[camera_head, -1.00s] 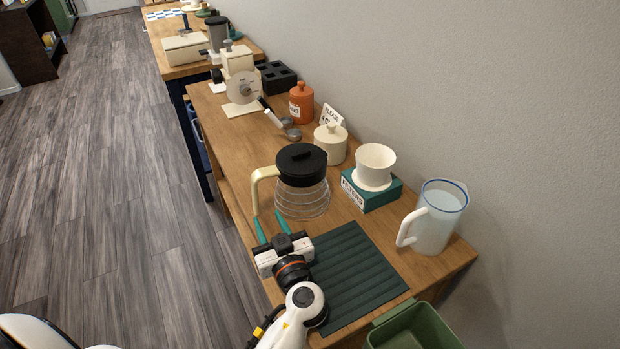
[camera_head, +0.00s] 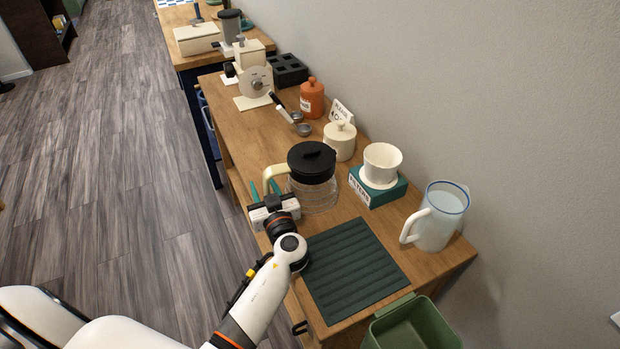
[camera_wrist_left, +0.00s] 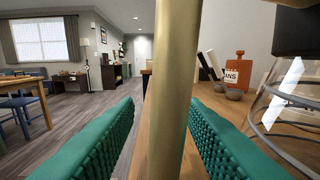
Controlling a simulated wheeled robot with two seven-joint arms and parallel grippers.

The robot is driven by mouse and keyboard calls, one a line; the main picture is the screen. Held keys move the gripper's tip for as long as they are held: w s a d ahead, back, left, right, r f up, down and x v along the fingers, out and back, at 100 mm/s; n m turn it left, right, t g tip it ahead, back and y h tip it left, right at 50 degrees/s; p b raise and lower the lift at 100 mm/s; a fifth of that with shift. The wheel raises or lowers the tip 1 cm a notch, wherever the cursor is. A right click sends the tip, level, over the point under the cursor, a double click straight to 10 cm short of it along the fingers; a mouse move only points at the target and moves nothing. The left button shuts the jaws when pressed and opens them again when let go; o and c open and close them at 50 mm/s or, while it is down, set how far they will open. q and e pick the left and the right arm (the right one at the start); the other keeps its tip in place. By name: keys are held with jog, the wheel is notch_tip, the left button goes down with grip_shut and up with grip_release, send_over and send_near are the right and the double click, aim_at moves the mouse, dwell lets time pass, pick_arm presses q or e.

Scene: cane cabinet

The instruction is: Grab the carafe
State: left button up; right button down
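The carafe (camera_head: 314,194) stands upright on the wooden counter, with a black lid, clear ribbed glass body and a cream handle (camera_head: 277,174) on its left side. My left gripper (camera_head: 264,188) has teal fingers and is at the handle. In the left wrist view the handle (camera_wrist_left: 174,90) runs vertically between the two spread fingers, with a gap visible on each side. The carafe's glass body (camera_wrist_left: 292,110) is at the right edge of that view, outside the fingers. My right gripper is not in view.
A dark green ribbed mat (camera_head: 352,268) lies in front of the carafe. A teal filter box (camera_head: 378,188) with a white dripper (camera_head: 381,163) stands to its right, and a water pitcher (camera_head: 437,217) beyond. A cream jar (camera_head: 340,140) is behind. A green bin (camera_head: 412,325) is at the front.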

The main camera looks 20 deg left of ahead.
pick_arm(q)
grip_shut()
jog(key=shift+r, duration=0.15)
